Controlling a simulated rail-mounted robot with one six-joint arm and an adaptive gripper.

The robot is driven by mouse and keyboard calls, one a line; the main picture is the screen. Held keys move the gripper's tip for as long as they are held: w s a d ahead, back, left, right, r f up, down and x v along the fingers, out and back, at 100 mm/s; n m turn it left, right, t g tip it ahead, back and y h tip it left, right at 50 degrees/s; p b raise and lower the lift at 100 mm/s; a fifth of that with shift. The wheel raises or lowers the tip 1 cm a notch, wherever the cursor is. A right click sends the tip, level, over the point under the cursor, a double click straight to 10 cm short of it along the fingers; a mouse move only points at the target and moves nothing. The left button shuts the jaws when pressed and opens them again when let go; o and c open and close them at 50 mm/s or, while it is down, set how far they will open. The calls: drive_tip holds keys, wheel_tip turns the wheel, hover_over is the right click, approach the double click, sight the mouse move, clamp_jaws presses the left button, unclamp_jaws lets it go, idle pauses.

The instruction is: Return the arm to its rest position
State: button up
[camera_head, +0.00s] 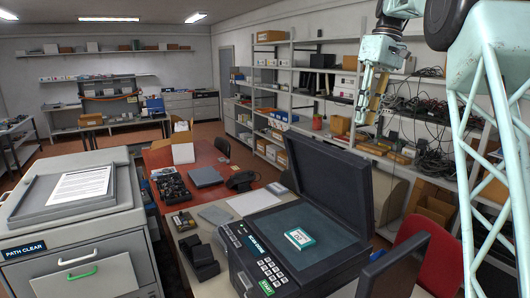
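My gripper (365,118) hangs at the upper right, pointing down below the pale teal arm. It is seen against the shelves, well above and to the right of the printer-scanner (293,262). The fingers are small and seen edge-on, so I cannot tell whether they are open or shut. No object is clearly visible in them. The printer-scanner's dark lid (318,180) stands raised, and a small white and teal box (299,238) lies on its glass.
A grey cabinet (85,240) marked "PATH CLEAR" stands at the left, with a tray and paper on top. A red desk (205,152) holds dark items and a telephone (241,181). A red chair (430,250) stands at the right. Loaded shelves line the right wall.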

drive_tip(key=s+a+f+m+t+b, duration=0.1)
drive_tip(key=s+a+f+b, duration=0.25)
drive_tip(key=s, duration=0.65)
drive_tip(key=s+a+f+m+t+h+b, duration=0.1)
drive_tip(key=s+a+f+b, duration=0.2)
drive_tip(key=s, duration=0.7)
drive_tip(key=s+a+f+m+b, duration=0.1)
drive_tip(key=s+a+f+b, duration=0.2)
drive_tip(key=s, duration=0.7)
drive_tip(key=s+a+f+m+t+b, duration=0.1)
drive_tip(key=s+f+b, duration=0.4)
drive_tip(key=s+f, duration=0.6)
drive_tip(key=s+a+f+m+t+b, duration=0.1)
drive_tip(key=s+f+b, duration=0.3)
drive_tip(key=s+f, duration=0.8)
drive_tip(key=s, duration=0.4)
drive_tip(key=shift+s+f+t+h+b, duration=0.3)
drive_tip(key=shift+s+t+h+b, duration=0.05)
drive_tip(key=shift+s+t+h, duration=0.05)
